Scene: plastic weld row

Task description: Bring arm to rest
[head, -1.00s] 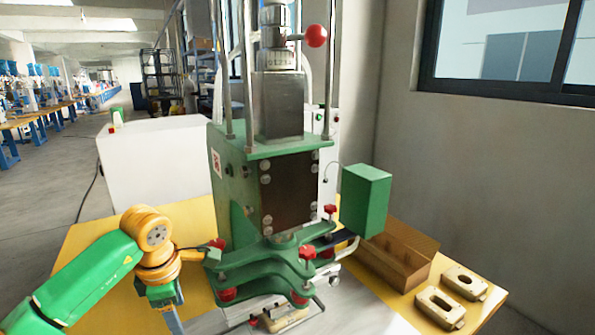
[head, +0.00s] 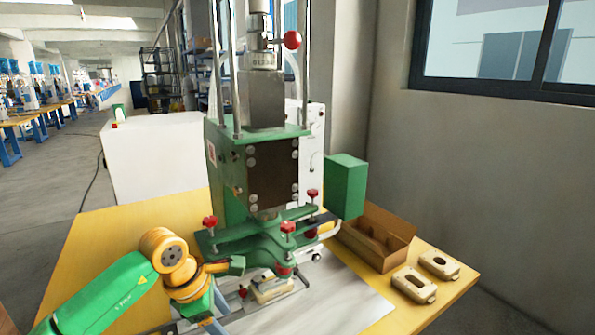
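My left arm reaches in from the lower left, beside the front of the green press (head: 225,175). Its gripper (head: 212,322) points down near the bottom edge, and its fingers do not show clearly enough to tell their state. A beige part (head: 272,291) lies in the fixture under the press head, to the right of the gripper and apart from it. My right arm and gripper are not in view.
A brown open box (head: 376,238) stands right of the press on the yellow table (head: 100,245). Two beige parts with openings, a near one (head: 413,285) and a far one (head: 438,264), lie before it. A white cabinet (head: 155,155) stands behind. The left table area is mostly bare.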

